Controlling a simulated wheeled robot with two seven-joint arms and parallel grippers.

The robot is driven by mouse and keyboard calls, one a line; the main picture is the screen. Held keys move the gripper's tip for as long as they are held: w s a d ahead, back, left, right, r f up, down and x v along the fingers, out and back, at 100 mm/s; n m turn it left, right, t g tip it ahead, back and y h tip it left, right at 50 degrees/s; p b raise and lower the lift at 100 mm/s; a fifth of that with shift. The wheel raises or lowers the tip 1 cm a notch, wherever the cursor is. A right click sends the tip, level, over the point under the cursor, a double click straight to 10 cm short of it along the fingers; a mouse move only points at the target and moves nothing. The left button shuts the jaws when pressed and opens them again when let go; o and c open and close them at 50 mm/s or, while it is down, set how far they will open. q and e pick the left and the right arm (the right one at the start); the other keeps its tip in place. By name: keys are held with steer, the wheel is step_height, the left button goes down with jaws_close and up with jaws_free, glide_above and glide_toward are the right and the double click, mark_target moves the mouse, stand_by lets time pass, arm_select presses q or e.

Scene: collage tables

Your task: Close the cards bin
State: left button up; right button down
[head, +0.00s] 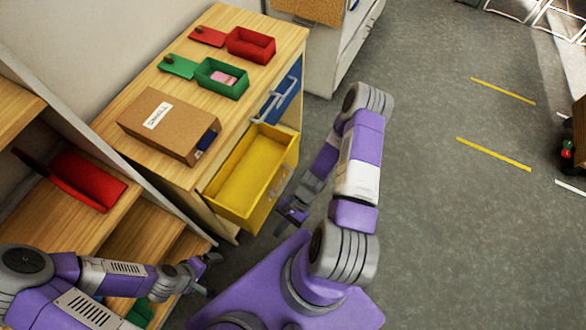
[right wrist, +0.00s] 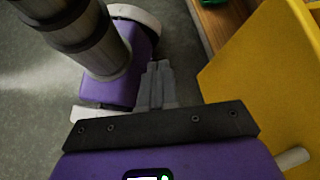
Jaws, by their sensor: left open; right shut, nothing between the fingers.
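No marking that I can read says which container is the cards bin. The yellow drawer (head: 240,178) is pulled out of the wooden cabinet and looks empty. It also shows at the right of the right wrist view (right wrist: 265,75). My right gripper (head: 291,213) is shut and empty, just outside the drawer's front, near its handle, with a gap in the right wrist view (right wrist: 157,82). On the cabinet top, the green box (head: 222,80) holds something pink, and the red box (head: 250,46) stands behind it; both lids are open. My left gripper (head: 209,274) is open and empty by the shelves.
A brown cardboard box (head: 162,128) with a white label lies on the cabinet top (head: 285,37). A blue drawer (head: 284,90) sits above the yellow one. A shelf unit (head: 130,215) with a red item (head: 90,182) stands at left.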

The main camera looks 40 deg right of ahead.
steer(key=w+d+f+m+t+y+b, duration=0.1)
steer(key=w+d+m+t+y+b, duration=0.25)
steer(key=d+m+t, duration=0.55)
steer(key=m+t+h, duration=0.7)
steer(key=m+t, duration=0.1)
steer(key=t, duration=0.1)
glide_toward(287, 162)
arm_select(q)
step_height(287, 162, down, 7)
steer(key=b, duration=0.2)
arm_select(e)
steer(key=x, duration=0.6)
steer(key=shift+w+a+r, duration=0.1)
steer(key=shift+w+a, duration=0.15)
steer(key=shift+w, duration=0.1)
arm_select(q)
steer(key=shift+r, duration=0.15)
